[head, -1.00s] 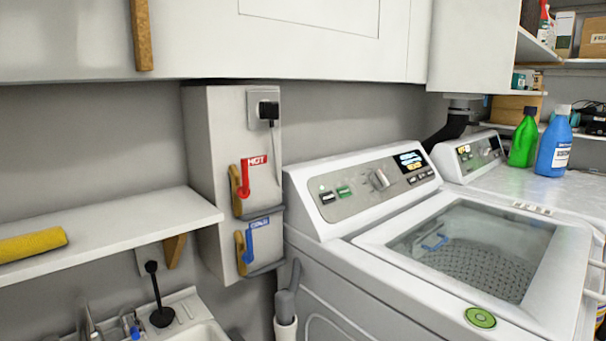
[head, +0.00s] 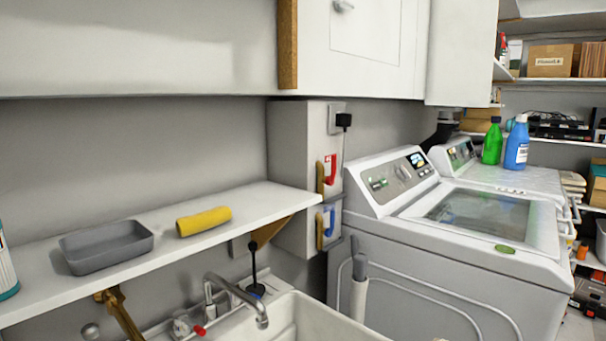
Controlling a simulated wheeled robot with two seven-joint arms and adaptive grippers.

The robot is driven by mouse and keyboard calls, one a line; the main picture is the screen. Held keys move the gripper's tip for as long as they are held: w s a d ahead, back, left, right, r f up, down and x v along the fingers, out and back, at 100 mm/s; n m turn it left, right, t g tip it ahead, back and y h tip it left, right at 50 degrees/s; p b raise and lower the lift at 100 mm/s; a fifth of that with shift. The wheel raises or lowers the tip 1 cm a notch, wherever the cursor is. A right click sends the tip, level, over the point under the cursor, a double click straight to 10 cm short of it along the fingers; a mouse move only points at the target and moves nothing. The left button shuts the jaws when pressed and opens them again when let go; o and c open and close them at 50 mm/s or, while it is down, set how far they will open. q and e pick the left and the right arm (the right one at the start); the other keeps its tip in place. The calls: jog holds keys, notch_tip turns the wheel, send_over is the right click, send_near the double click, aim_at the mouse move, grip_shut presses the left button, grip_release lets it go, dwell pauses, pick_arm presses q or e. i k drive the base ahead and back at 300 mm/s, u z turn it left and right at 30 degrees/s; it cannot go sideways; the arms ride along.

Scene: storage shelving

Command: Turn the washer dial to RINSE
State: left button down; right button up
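The white washer (head: 440,262) stands right of the sink, its top lid with a dark glass window. Its sloped control panel (head: 389,183) faces left of the lid and carries a grey dial (head: 403,172) between green and dark buttons and a lit display (head: 416,160). The dial is small here, and its setting and any RINSE mark cannot be read. Neither of my grippers shows in the head view.
A sink (head: 300,318) with a faucet (head: 240,296) lies at the front. A shelf (head: 190,236) above it holds a grey tray (head: 107,245) and a yellow roll (head: 204,221). Upper cabinets overhang the wall.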

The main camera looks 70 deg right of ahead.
aim_at(403, 174)
jog(key=u, duration=0.85)
jog(key=k, duration=1.2)
jog(key=z, duration=2.2)
